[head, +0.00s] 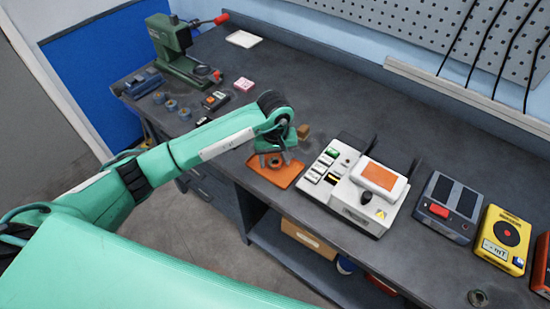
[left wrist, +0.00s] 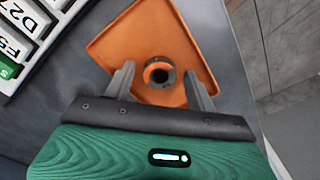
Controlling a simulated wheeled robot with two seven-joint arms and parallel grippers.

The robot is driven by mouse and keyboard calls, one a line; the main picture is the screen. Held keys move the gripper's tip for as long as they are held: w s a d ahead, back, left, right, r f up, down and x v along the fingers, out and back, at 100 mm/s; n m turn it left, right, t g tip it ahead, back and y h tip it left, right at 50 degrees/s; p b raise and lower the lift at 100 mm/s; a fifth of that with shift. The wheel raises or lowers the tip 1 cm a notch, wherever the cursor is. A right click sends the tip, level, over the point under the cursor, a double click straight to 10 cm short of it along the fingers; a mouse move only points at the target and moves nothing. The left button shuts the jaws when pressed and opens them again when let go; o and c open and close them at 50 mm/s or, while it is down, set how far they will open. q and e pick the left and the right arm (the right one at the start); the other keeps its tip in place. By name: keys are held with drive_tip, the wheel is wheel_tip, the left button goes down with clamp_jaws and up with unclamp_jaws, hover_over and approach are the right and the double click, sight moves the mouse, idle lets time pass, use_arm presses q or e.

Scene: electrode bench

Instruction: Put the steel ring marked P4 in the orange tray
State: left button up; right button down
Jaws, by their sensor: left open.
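The orange tray (head: 284,178) lies on the bench near its front edge; it also shows in the left wrist view (left wrist: 118,45). A dark steel ring (left wrist: 168,77) is at the tray, between my fingertips in the left wrist view, with orange showing through its hole. No mark can be read on it. My left gripper (head: 275,157) is over the tray. Its fingers (left wrist: 159,72) are open, one on each side of the ring, with a gap to it. My right gripper is not in view.
A white device with labelled keys (head: 350,190) stands just right of the tray. A small brown block (head: 303,131) is behind it. Several rings (head: 171,105) lie at the left near a green press (head: 180,55). Another ring (head: 478,298) lies at the lower right.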

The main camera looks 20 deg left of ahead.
use_arm(q)
drive_tip(key=shift+r, duration=0.35)
wheel_tip(320, 180, up, 12)
drive_tip(key=b, duration=0.4)
drive_tip(key=shift+f, duration=0.25)
drive_tip(key=shift+d+f, duration=0.1)
